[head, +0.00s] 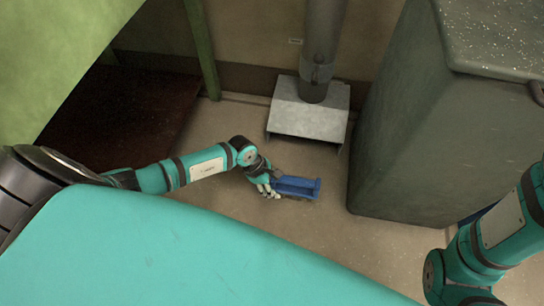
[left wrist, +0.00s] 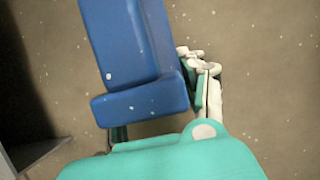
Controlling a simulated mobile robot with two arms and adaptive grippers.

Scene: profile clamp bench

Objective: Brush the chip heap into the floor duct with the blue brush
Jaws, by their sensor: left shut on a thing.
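My left gripper (head: 268,187) is low over the floor and shut on the blue brush (head: 299,187). The brush lies sideways, pointing right from the fingers. In the left wrist view the blue brush (left wrist: 125,45) fills the upper middle, with a pale finger beside its right edge. The floor duct is a grey metal hood (head: 308,120) at the base of a vertical pipe, behind the brush and apart from it. No distinct chip heap shows; small pale specks are scattered on the floor and brush in the left wrist view. My right gripper is out of view.
A large grey-green cabinet (head: 405,140) stands right of the brush and duct. A green post (head: 202,50) and a dark brown area (head: 125,110) are at the left. Bare floor (head: 235,120) lies between the gripper and the hood.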

